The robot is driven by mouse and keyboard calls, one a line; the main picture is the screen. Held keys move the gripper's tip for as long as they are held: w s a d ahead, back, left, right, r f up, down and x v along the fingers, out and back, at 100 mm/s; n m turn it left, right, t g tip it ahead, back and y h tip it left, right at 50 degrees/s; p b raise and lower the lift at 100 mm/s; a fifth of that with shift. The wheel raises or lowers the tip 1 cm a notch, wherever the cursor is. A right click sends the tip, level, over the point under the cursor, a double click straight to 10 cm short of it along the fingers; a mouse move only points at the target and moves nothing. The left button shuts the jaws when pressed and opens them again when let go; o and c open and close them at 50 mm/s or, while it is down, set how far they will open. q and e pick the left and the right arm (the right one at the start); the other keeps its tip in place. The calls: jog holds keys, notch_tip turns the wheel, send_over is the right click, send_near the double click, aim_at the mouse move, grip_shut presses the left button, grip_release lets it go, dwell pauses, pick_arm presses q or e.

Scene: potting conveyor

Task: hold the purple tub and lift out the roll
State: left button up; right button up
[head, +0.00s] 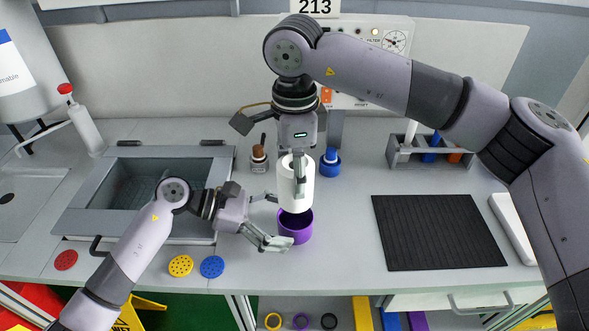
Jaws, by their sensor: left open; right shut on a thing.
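The purple tub (296,236) stands on the bench near its front edge, its dark inside partly visible. The white roll (296,190) is upright just above the tub, its lower end near the tub's rim; I cannot tell whether it is fully clear of it. My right gripper (299,172) comes from above and is shut on the roll. My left gripper (277,220) is open at the tub's left side, one finger in front of it and the other behind; any contact is unclear.
A sink basin (80,226) lies at left. A brown-topped bottle (259,160) and a blue item (330,163) stand behind. A black ribbed mat (438,232) is at right, with a grey caddy (398,157) behind it. Yellow (180,266) and blue (212,267) discs lie at the front edge.

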pick_arm(q)
jog(key=shift+a, duration=0.1)
jog(key=v, duration=1.1)
jog(key=shift+a, duration=0.1)
jog(key=shift+a+r, duration=0.3)
